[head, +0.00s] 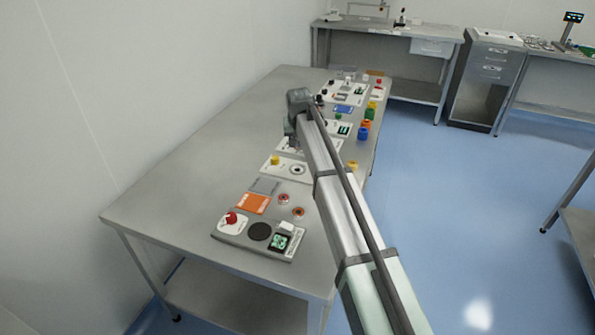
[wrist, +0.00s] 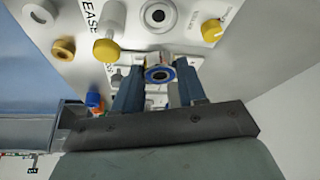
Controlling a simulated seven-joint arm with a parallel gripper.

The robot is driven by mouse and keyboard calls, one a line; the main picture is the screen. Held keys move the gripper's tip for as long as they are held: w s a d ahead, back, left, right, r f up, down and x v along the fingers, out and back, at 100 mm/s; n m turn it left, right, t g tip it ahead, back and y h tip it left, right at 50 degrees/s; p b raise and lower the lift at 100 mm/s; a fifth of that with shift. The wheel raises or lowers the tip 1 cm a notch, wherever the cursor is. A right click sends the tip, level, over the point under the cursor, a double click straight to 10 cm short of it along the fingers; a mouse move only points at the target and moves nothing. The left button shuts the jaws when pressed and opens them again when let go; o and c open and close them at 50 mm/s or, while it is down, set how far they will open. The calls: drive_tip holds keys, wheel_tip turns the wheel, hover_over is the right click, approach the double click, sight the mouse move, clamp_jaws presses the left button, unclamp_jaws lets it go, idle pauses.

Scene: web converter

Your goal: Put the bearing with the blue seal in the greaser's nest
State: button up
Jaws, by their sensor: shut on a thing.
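My gripper (wrist: 158,76) is shut on the bearing with the blue seal (wrist: 158,75), which sits between its two blue fingertips. In the head view my gripper (head: 294,143) is over the bench, and I cannot make out the bearing there. The greaser's white plate (wrist: 182,42), with partly visible lettering "EASE", lies at the top of the wrist view. It carries a dark round seat, likely the nest (wrist: 157,15), a yellow knob (wrist: 212,30) and a grey post with a yellow end (wrist: 107,49). The bearing appears apart from the nest. The plate (head: 285,174) also shows in the head view.
Orange and blue pieces (head: 364,130) stand along the bench's right edge. Two reddish rings (head: 298,212) lie in front. The left of the steel bench (head: 200,165) is clear.

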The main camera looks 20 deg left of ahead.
drive_tip(key=shift+w+a+r+n, duration=0.2)
drive_tip(key=shift+w+a+n, duration=0.1)
drive_tip(key=shift+w+a, duration=0.25)
approach(298, 169)
drive_tip(key=shift+w+x, duration=0.15)
drive_tip(key=shift+x, duration=1.1)
drive_tip(key=shift+w+x, duration=0.2)
drive_tip(key=shift+x, duration=1.05)
drive_tip(key=shift+a+f, duration=0.15)
drive_tip(key=shift+f, duration=0.3)
drive_tip(key=o, duration=1.2)
drive_tip(key=shift+r, duration=0.25)
drive_tip(key=v, duration=1.2)
drive_tip(key=shift+w+r, duration=0.15)
drive_tip(key=shift+r, duration=0.25)
